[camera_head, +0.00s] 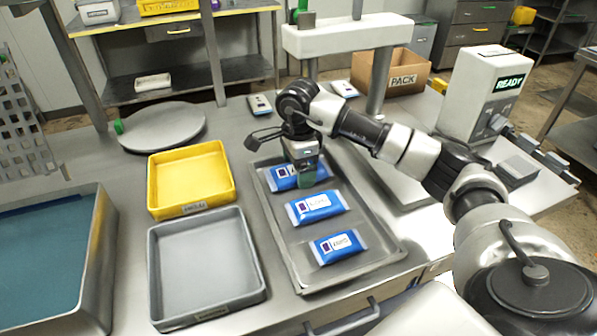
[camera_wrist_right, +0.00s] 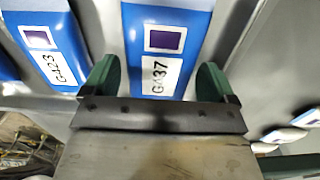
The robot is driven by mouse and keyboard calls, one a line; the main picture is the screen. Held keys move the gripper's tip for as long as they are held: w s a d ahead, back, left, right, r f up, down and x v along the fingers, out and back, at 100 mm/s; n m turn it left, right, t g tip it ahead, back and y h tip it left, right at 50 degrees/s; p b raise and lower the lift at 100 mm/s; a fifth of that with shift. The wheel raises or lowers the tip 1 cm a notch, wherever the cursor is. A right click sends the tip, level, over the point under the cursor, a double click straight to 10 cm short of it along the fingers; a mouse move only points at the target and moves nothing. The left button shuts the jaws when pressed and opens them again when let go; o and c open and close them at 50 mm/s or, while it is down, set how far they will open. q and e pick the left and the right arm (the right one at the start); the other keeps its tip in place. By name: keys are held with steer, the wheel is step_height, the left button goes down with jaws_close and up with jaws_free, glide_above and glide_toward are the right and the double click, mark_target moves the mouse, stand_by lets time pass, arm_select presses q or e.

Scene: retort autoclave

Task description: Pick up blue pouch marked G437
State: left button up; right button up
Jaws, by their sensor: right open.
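The blue pouch marked G437 (camera_wrist_right: 165,17) lies label up in the right wrist view, between the two green fingers of my right gripper (camera_wrist_right: 155,78). In the head view my right gripper (camera_head: 306,179) points down over the farthest pouch (camera_head: 283,184) on the metal tray (camera_head: 272,238), partly hiding it. The fingers are open, one on each side of the pouch's near end; I cannot tell whether they touch it. A pouch marked G423 (camera_wrist_right: 62,67) lies to the left in the wrist view. My left gripper is not in view.
Two more blue pouches, a middle one (camera_head: 317,207) and a near one (camera_head: 338,247), lie on the same tray. A yellow bin (camera_head: 190,209) and a grey bin (camera_head: 208,318) stand left of it. A white machine reading READY (camera_head: 478,92) stands at right.

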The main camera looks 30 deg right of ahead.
steer(key=shift+f, duration=0.55)
steer(key=c, duration=0.7)
steer(key=shift+c, duration=0.3)
steer(key=shift+r, duration=0.2)
